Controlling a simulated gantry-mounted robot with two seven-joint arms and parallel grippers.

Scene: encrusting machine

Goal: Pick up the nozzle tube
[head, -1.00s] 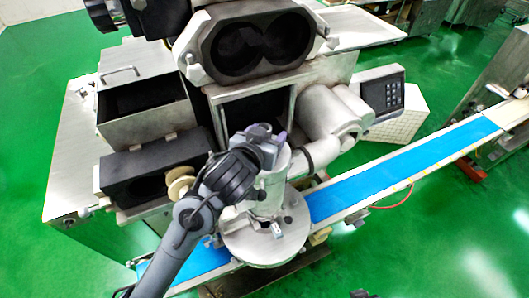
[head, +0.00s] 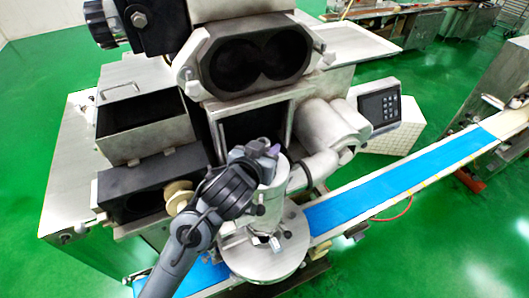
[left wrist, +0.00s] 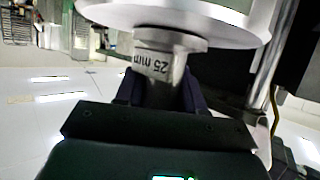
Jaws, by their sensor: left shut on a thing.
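My left gripper (head: 264,151) is over the upright metal cylinder (head: 273,190) at the front of the encrusting machine. In the left wrist view its dark fingers (left wrist: 161,88) are shut on both sides of the nozzle tube (left wrist: 157,66), a silver tube marked "25 mm". The tube's wider end meets or lies close to a broad pale round part (left wrist: 190,14); I cannot tell whether they are joined. In the head view my gripper and wrist mostly hide the tube. My right gripper is not in view.
A round metal plate (head: 265,262) lies below the cylinder. A blue conveyor belt (head: 400,181) runs to the right. The machine's black double opening (head: 256,66) stands behind, with a pale cylindrical housing (head: 330,128) to the right. A cream spool (head: 178,197) is at left.

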